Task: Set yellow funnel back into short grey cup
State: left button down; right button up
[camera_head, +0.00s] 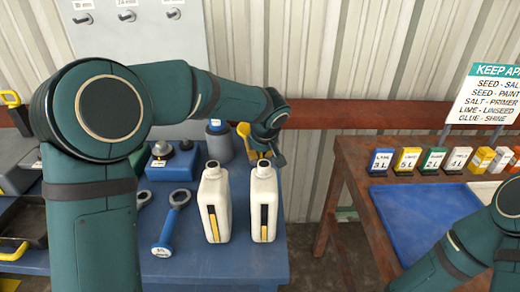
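A yellow piece, seemingly the funnel (243,130), shows beside my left gripper (272,152), above the back of the blue table. Its round end faces up left and a narrower part runs down toward the fingers. The wrist and fingers partly hide it, so I cannot tell whether the fingers are closed on it. A grey cup-like vessel (219,145) with a darker rim and a blue label stands just left of the yellow piece. My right arm enters at the lower right; its gripper is out of view.
Two white jugs (214,206) (264,206) stand in front of the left gripper. A blue-handled tool (168,228) and a blue box (172,166) are to their left. Right, a brown table holds a blue tray (415,215) and several small labelled containers (407,160).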

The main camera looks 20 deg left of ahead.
pick_arm(q)
jog(key=shift+f, duration=0.3)
jog(key=c, duration=1.1)
grip_release()
jog(key=shift+o, duration=0.2)
jog(key=shift+r, duration=0.1)
jog(key=v, duration=1.1)
jog(key=shift+s+d+r, duration=0.2)
jog(key=shift+r, duration=0.1)
